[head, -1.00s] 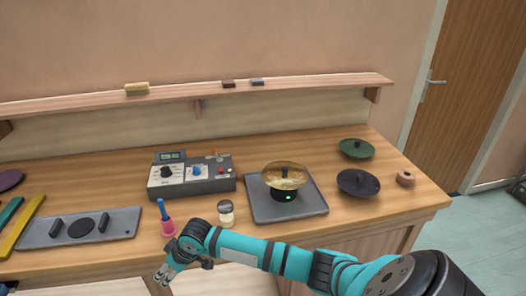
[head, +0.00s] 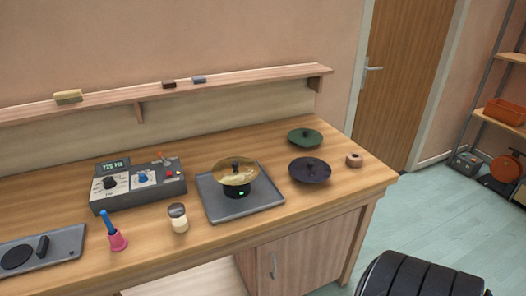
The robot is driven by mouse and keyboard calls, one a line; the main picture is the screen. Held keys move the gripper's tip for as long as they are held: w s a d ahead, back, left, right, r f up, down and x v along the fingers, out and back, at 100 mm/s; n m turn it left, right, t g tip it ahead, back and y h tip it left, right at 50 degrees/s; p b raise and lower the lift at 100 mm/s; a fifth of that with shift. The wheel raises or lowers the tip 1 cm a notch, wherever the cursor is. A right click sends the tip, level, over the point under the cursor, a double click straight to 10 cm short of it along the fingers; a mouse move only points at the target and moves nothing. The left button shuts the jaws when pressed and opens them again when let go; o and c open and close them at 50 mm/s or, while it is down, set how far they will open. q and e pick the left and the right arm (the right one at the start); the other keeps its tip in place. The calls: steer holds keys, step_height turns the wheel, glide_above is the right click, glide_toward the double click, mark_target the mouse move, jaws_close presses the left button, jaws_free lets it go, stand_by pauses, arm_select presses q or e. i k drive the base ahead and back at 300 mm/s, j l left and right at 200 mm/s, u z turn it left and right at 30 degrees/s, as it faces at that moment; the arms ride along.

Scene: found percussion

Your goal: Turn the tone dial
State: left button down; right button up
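A grey tone box (head: 140,187) stands on the wooden workbench at the left. It has a lit display (head: 113,166) that seems to read about 725 Hz. A black dial (head: 110,183) sits on a pale scale below the display, and a blue dial (head: 143,177) sits to its right. I cannot tell from labels which is the tone dial. A red button and a small lever are at the box's right side. Neither of my grippers is in view.
A pink bell with blue handle (head: 116,236) and a shaker (head: 178,217) stand in front of the box. A grey tray (head: 258,198) holds a brass cymbal (head: 236,172). Dark (head: 310,170) and green (head: 305,136) lids lie right. A wall shelf (head: 230,85) runs behind.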

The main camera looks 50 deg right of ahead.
mark_target(110, 182)
steer(key=i+l+z, duration=0.1)
steer(key=z, duration=0.25)
steer(key=i+z, duration=0.35)
steer(key=z, duration=0.4)
steer(key=i+j+z, duration=0.1)
steer(key=i, duration=0.4)
steer(key=i+j+z, duration=0.15)
steer(key=i, duration=0.35)
